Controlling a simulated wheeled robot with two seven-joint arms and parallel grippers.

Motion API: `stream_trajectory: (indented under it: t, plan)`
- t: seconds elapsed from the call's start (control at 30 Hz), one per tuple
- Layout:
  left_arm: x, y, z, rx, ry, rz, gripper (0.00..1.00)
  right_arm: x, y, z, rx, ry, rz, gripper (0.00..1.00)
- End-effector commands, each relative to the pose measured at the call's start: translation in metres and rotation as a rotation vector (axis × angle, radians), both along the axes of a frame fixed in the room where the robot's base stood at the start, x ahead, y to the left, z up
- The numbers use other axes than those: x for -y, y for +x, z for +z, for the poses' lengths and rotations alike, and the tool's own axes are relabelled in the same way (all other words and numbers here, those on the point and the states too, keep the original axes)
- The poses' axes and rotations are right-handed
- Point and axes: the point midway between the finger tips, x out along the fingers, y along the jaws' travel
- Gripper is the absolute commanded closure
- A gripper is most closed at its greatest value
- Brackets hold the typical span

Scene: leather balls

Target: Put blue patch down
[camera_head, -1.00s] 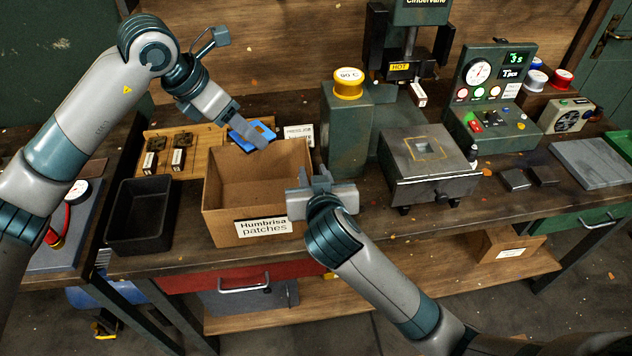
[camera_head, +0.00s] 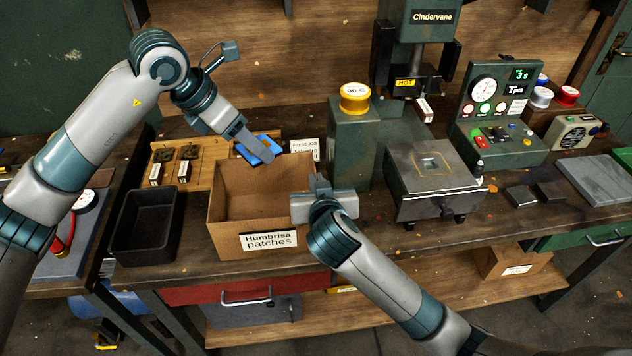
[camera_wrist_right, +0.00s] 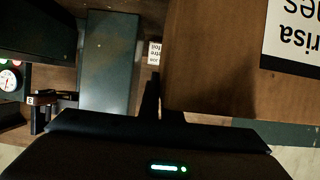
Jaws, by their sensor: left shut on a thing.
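The blue patch (camera_head: 266,144) is a small flat blue piece above the back rim of the cardboard box in the head view. My left gripper (camera_head: 256,149) comes from the upper left and is shut on it; its fingers cover part of the patch. The open cardboard box (camera_head: 230,233), labelled "Humbrisa patches", stands on the bench, and its visible inside looks empty. My right gripper (camera_head: 322,186) is at the box's right side, its fingers together with nothing visible between them. In the right wrist view, the fingers (camera_wrist_right: 152,92) are beside the box wall (camera_wrist_right: 210,60).
A black tray (camera_head: 125,250) stands left of the box. A wooden board (camera_head: 205,178) with small dark parts lies behind it. A green press (camera_head: 345,140) with a "HOT" tag and a metal block (camera_head: 435,205) stand to the right. A white label card (camera_head: 304,149) stands behind the box.

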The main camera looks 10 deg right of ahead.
Motion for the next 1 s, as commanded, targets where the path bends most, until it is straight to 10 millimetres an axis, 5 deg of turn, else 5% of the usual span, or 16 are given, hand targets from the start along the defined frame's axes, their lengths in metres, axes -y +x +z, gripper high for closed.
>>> stream_trajectory:
  t: [0.27, 0.8, 1.0]
  plan:
    - [0.003, 0.002, -0.012, -0.007, 0.008, -0.054, 0.68, 0.0, 0.0, 0.0, 0.0, 0.0, 0.0, 1.0]
    - [0.025, 0.007, -0.104, -0.008, 0.003, -0.483, 0.68, 0.0, 0.0, 0.0, 0.0, 0.0, -0.001, 1.0]
    - [0.028, 0.006, -0.12, 0.003, -0.009, -0.56, 0.68, 0.0, 0.0, 0.0, 0.0, 0.0, -0.001, 1.0]
